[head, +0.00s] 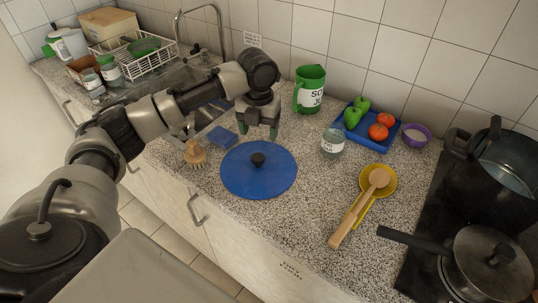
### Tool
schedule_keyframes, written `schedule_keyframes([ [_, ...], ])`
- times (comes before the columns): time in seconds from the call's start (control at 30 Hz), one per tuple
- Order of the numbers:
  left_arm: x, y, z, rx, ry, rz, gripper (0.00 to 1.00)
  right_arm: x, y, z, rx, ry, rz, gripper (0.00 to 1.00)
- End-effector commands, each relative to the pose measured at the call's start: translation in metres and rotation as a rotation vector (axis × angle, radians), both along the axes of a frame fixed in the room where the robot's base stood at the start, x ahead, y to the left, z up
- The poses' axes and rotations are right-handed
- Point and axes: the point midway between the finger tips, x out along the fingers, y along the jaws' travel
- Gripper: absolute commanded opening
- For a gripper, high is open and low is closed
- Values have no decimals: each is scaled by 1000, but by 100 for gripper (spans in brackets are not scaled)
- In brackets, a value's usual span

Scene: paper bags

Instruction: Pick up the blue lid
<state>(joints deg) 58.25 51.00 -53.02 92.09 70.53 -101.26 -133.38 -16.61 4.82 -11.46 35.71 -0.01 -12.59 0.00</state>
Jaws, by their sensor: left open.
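The blue lid (240,178) is a round disc with a black knob (257,159) at its middle. It lies flat on the speckled counter, near the front edge, in the head view. My left gripper (258,132) hangs above the counter just behind the lid, with its fingers pointing down. It is open and empty, and it looks apart from the knob. My right gripper is not in view.
A blue sponge (223,137) and a wooden brush (194,154) lie left of the lid. Behind and right are a green jug (310,89), a glass jar (332,142) and a blue tray (349,129) of vegetables. A wooden spoon (352,215) lies right. Pots stand far right.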

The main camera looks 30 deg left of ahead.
Motion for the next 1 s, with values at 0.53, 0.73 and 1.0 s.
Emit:
schedule_keyframes([
  [0.53, 1, 5, -53, -1, 5, -24, 69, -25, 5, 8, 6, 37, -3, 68],
  [0.73, 0, 2, -80, -1, 7, -25, 69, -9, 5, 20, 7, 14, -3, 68],
  [1.0, 0, 3, -103, -1, 3, -24, 69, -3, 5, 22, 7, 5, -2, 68],
])
